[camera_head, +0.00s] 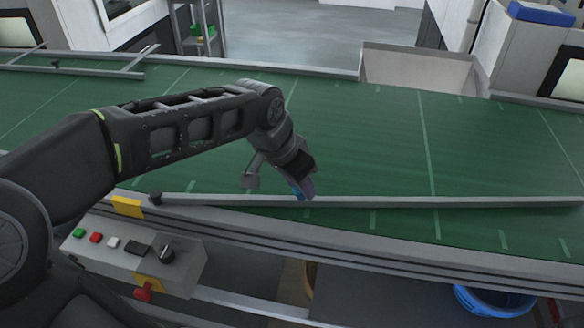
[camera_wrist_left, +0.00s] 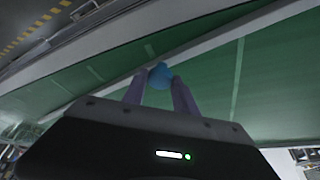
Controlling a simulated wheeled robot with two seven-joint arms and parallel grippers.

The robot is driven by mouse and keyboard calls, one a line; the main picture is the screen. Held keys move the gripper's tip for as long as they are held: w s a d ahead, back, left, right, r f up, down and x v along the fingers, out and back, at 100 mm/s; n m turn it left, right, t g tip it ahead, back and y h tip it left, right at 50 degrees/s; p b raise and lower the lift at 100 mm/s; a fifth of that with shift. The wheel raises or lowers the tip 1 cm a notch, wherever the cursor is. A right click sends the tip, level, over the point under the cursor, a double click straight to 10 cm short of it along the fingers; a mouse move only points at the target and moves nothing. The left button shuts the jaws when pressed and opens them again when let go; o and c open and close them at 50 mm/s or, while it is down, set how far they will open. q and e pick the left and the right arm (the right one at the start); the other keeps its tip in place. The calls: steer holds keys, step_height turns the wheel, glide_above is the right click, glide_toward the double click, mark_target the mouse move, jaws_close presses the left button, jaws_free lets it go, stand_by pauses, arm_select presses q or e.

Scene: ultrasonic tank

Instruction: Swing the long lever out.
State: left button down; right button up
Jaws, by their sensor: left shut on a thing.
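The long lever (camera_head: 430,202) is a grey bar lying low over the green belt, nearly along its near edge. It runs from a dark round pivot (camera_head: 155,198) at the left to the right border of the head view. My left gripper (camera_head: 305,192) reaches down to the lever from above. Its fingers are shut on a blue knob (camera_wrist_left: 160,76), which sits at the lever, between the purple fingertips in the left wrist view. The knob's lower part is hidden by the fingers. My right gripper is in neither view.
The wide green belt (camera_head: 390,130) is bare beyond the lever. A second grey bar (camera_head: 70,68) lies at the far left. A control box (camera_head: 130,247) with buttons hangs at the near left. A blue bin (camera_head: 495,300) stands below the near right edge.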

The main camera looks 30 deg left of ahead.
arm_select(q)
steer(key=s, duration=0.1)
steer(key=s+d+m, duration=0.1)
steer(key=s, duration=0.1)
steer(key=s+d+m, duration=0.1)
steer(key=s, duration=0.1)
steer(key=shift+s+d+h+b, duration=0.15)
steer(key=shift+h+b, duration=0.2)
steer(key=shift+h, duration=0.05)
steer(key=shift+s+d+g, duration=0.1)
steer(key=shift+s+g, duration=0.2)
steer(key=c, duration=1)
jaws_free()
steer(key=shift+s, duration=0.25)
steer(key=shift+c, duration=0.2)
steer(key=shift+o, duration=0.2)
steer(key=shift+w, duration=0.1)
steer(key=shift+r, duration=0.1)
steer(key=shift+r, duration=0.3)
steer(key=v, duration=0.7)
steer(key=shift+s+f, duration=0.1)
steer(key=shift+s, duration=0.1)
